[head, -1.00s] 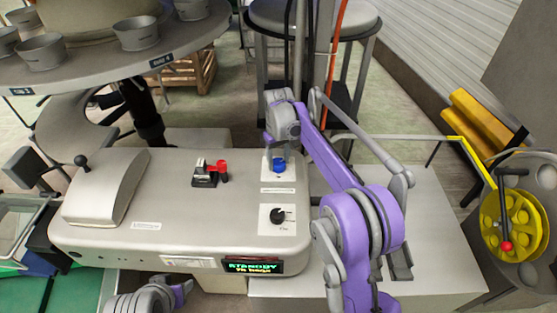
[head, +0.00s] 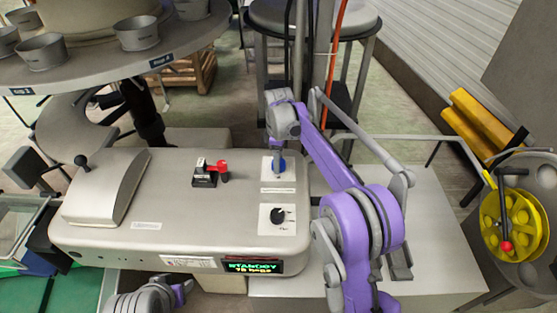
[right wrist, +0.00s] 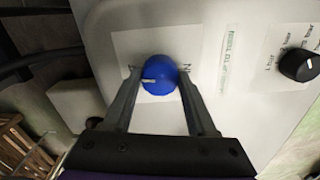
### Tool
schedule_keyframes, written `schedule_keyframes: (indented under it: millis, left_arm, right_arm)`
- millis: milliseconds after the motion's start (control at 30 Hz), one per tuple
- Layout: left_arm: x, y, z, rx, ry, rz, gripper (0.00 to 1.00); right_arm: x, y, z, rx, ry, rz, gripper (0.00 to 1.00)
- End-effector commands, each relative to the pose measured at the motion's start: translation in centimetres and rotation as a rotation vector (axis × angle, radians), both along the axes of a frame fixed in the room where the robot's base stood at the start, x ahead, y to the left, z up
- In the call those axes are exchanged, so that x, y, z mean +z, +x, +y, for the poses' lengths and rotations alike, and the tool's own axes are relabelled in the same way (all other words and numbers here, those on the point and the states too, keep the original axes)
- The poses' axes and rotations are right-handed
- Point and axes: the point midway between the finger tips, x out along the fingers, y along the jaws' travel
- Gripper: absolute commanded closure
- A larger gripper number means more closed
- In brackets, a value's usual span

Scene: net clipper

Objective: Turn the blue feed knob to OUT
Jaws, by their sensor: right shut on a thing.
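The blue feed knob (head: 281,167) sits on a white label plate at the right of the grey machine's top. In the right wrist view the round knob (right wrist: 158,74) has a white pointer mark toward the picture's left. My right gripper (right wrist: 158,80) is shut on the knob, one finger on each side of it. The lettering beside the knob is partly hidden by the fingers, and I cannot read it. In the head view the right gripper (head: 277,156) reaches down onto the knob from above. Part of my left arm shows at the bottom, but its gripper does not.
A black rotary knob (head: 278,215) on its own plate is nearer the front. A red-handled black switch (head: 205,175) stands to the left. A lit display (head: 253,267) reads STANDBY. A round table with metal cups (head: 140,34) is behind left. A yellow reel (head: 510,222) stands far right.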

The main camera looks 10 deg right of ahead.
Motion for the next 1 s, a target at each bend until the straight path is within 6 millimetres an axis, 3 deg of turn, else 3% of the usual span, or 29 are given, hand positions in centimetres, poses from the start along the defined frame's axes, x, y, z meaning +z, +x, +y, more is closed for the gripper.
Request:
schedule_keyframes:
  millis: [400, 933, 967, 1000]
  left_arm:
    - [0.03, 0.01, 0.0, 0.0, 0.0, 0.0, 0.5]
    - [0.03, 0.02, 0.0, 0.0, 0.0, 0.0, 0.5]
    - [0.03, 0.02, 0.0, 0.0, 0.0, 0.0, 0.5]
    - [0.03, 0.01, 0.0, 0.0, 0.0, 0.0, 0.5]
  right_arm:
    - [0.04, 0.03, -0.01, 0.172, 0.0, -0.001, 0.98]
    - [0.04, 0.02, -0.02, 0.193, 0.0, -0.001, 0.98]
    - [0.04, 0.02, -0.02, 0.193, 0.0, -0.001, 0.37]
    - [0.04, 0.02, -0.02, 0.193, 0.0, -0.001, 0.3]
